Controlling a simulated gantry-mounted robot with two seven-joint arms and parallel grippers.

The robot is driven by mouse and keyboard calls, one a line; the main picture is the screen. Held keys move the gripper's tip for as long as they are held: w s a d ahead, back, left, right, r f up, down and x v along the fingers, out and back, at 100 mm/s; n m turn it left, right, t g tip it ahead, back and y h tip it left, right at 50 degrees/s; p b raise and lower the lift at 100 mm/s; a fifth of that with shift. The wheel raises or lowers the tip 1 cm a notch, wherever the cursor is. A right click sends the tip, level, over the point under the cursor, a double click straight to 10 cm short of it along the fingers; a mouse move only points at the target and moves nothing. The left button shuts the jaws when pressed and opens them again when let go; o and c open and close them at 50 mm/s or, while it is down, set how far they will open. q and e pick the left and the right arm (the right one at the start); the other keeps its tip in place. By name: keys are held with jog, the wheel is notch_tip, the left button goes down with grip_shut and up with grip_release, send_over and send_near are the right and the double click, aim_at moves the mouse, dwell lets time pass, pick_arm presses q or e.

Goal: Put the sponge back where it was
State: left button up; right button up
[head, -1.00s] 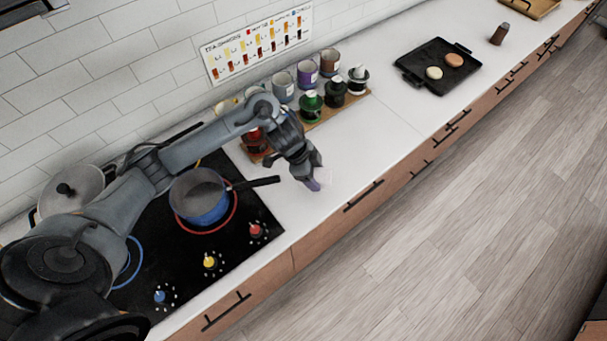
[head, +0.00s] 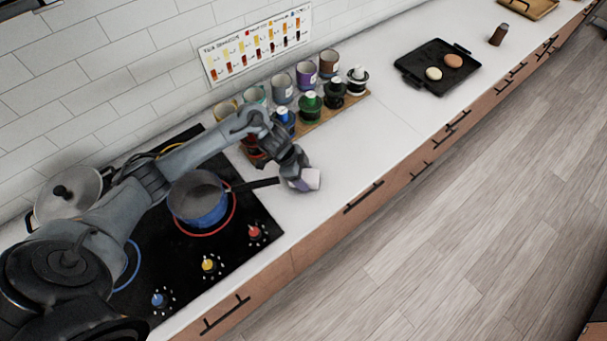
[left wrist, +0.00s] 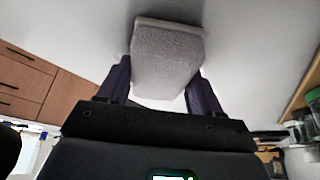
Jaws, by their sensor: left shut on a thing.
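The sponge (left wrist: 165,58) is a pale block, held between the two dark fingers of my left gripper (left wrist: 160,82) in the left wrist view. In the head view my left gripper (head: 297,176) is shut on the sponge (head: 311,178), beside the end of the pot handle and over the white counter. I cannot tell whether the sponge touches the counter. My right gripper is not in view.
A blue pot (head: 203,203) stands on the black cooktop (head: 170,262), its handle pointing toward my left gripper. Jars and cups line a wooden tray (head: 330,118) behind the gripper. A black griddle (head: 415,68) lies further right. The counter between is clear.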

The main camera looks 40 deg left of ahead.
pick_arm(q)
jog(key=shift+f, duration=0.15)
jog(key=o, duration=1)
